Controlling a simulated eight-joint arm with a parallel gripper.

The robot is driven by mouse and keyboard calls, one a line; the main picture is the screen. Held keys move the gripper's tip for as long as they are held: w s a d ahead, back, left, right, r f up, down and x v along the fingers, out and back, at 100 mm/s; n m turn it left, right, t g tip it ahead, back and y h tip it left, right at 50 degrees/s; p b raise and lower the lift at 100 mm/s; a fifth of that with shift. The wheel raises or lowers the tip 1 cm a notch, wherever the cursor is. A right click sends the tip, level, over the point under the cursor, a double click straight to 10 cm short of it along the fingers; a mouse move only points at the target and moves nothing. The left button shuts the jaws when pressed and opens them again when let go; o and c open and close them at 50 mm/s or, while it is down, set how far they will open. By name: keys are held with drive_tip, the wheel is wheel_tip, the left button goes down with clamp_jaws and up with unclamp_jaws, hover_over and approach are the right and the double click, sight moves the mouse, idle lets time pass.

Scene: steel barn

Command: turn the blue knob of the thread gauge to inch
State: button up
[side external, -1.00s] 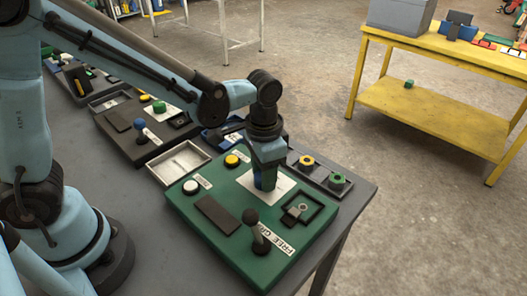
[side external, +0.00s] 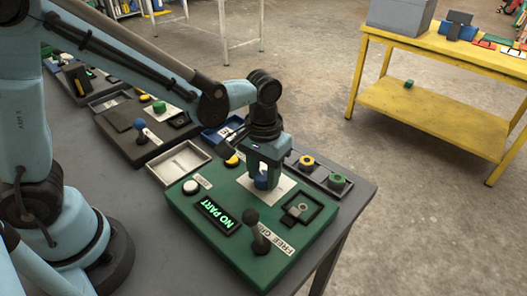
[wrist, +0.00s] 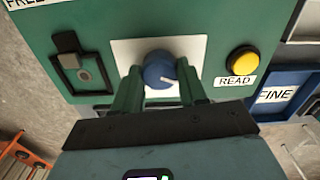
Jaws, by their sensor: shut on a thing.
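The thread gauge is a green panel box (side external: 195,215) on the grey table. Its blue knob (wrist: 158,68) sits on a white plate (wrist: 205,48); in the side view the knob (side external: 261,181) shows between my fingers. My gripper (wrist: 160,82) is shut on the blue knob, a finger on each side. The knob's white pointer line points right in the wrist view. No inch label is readable. The gauge's display (side external: 217,214) reads NO PART in green.
The gauge also has a yellow READ button (wrist: 244,62), a white button (side external: 190,187), a black ball-topped lever (side external: 252,218) and a recessed square fixture (side external: 302,209). A tray with yellow and green rings (side external: 320,176), an empty metal tray (side external: 178,163) and a blue FINE bin (wrist: 283,93) stand close by.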

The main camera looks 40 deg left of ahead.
sight(264, 175)
drive_tip(key=shift+w, duration=0.1)
drive_tip(key=o, duration=1.1)
drive_tip(key=shift+c, duration=0.2)
drive_tip(key=shift+r, duration=0.1)
wheel_tip(264, 175, up, 12)
drive_tip(key=s+a+f+t, duration=0.1)
drive_tip(key=s+a+t, duration=0.2)
drive_tip(key=a, duration=0.2)
drive_tip(key=s+a+f+m+t, duration=0.1)
drive_tip(key=s+a+t, duration=0.2)
drive_tip(key=a, duration=0.3)
drive_tip(key=shift+a+f+t, duration=0.15)
drive_tip(key=shift+a+t, duration=0.1)
drive_tip(key=shift+t, duration=0.35)
